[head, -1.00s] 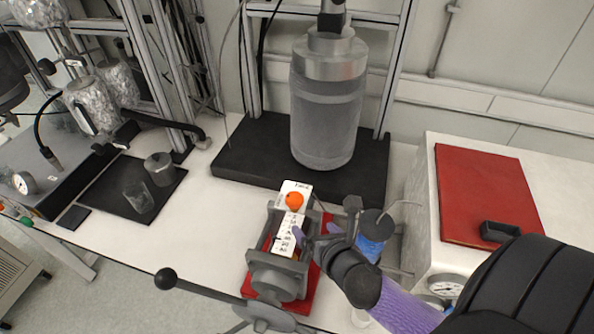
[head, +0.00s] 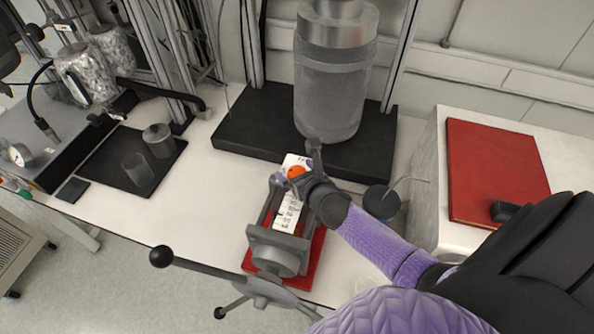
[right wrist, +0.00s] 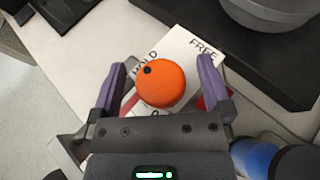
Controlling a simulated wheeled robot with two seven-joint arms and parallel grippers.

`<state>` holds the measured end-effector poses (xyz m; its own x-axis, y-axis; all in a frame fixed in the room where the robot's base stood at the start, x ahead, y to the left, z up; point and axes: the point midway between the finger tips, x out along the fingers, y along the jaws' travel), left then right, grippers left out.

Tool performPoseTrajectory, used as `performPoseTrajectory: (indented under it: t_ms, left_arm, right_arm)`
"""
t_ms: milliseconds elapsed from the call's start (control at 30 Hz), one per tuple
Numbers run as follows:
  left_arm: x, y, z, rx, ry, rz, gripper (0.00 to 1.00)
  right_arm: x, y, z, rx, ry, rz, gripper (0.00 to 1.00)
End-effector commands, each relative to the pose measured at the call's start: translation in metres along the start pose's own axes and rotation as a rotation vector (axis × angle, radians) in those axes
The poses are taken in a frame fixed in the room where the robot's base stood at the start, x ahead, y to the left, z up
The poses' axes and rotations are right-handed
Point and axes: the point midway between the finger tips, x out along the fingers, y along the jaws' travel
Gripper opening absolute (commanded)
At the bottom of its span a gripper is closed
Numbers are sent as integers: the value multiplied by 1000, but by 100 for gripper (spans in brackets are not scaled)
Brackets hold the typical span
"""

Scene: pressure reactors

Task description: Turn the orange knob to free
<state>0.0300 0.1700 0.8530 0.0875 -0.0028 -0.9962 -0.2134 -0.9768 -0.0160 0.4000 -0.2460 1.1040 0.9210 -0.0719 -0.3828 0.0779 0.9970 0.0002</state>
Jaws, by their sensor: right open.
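The orange knob (head: 296,172) sits on top of a white labelled block (head: 289,214) clamped in a grey vise (head: 277,243). In the right wrist view the round orange knob (right wrist: 161,84) has a dark dot at its upper left, toward the word HOLD. The word FREE (right wrist: 203,49) is printed at the upper right of the white plate. My right gripper (right wrist: 161,82) is open, with one purple finger on each side of the knob and a gap on both sides. In the head view my right gripper (head: 297,178) partly covers the knob. My left gripper is not in view.
A large grey cylinder (head: 333,85) stands on a black base (head: 240,135) behind the vise. A red folder (head: 490,175) lies on the white box at right. The vise handle (head: 205,268) sticks out at the front left. A blue-black item (right wrist: 255,155) is at lower right.

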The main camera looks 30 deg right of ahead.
Motion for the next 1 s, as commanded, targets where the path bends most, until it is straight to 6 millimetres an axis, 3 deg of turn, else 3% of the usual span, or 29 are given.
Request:
performPoseTrajectory:
  t_ms: [33, 67, 467, 767, 1000]
  left_arm:
    - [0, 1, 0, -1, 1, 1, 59]
    - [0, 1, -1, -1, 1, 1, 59]
    - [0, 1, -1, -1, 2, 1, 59]
    - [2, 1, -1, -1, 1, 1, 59]
    - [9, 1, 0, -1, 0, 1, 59]
  right_arm:
    - [0, 0, 0, 0, 0, 0, 95]
    - [0, 0, 0, 0, 0, 0, 89]
    - [0, 0, 0, 1, 1, 0, 5]
    - [0, 0, -1, 20, 1, -43, 5]
    - [0, 1, -2, 82, 0, -189, 5]
